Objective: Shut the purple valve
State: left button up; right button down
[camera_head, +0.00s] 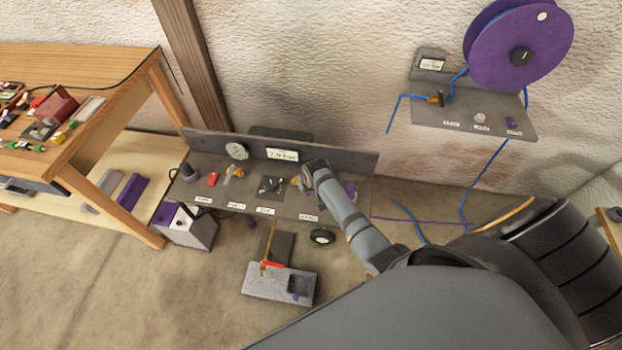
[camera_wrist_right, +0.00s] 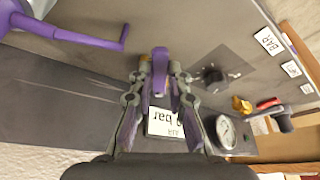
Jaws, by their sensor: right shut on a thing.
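The purple valve (camera_wrist_right: 159,62) shows in the right wrist view as a purple handle between the fingertips of my right gripper (camera_wrist_right: 160,78). The fingers are closed on it. In the head view my right gripper (camera_head: 307,180) is at the grey panel, right of the black knob, and hides most of the valve. A brass fitting (camera_head: 295,182) shows beside the fingertips. The exact angle of the handle is hard to tell. My left gripper is in neither view.
The grey panel (camera_head: 330,155) carries a gauge (camera_head: 236,151), a black knob (camera_wrist_right: 212,76), a red switch (camera_head: 213,178) and a purple crank (camera_wrist_right: 75,38) near the gripper. A purple reel (camera_head: 515,45) hangs at upper right. A wooden table (camera_head: 95,125) stands left.

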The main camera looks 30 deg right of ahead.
jog(key=a+m, duration=0.1)
jog(key=a+m+h, duration=0.1)
jog(key=m, duration=0.1)
jog(key=shift+w+m, duration=0.3)
jog(key=shift+w+a+m+g+h, duration=0.25)
jog(key=shift+a+m+h, duration=0.15)
jog(key=shift+m, duration=0.3)
jog(key=shift+w+a+m+g+h, duration=0.15)
jog(key=shift+a+m+g+h, duration=0.15)
jog(key=shift+m, duration=0.4)
jog(key=shift+r, duration=0.1)
jog(key=c, duration=1.3)
grip_release()
notch_tip(320, 180, up, 10)
jog(key=shift+f, duration=0.1)
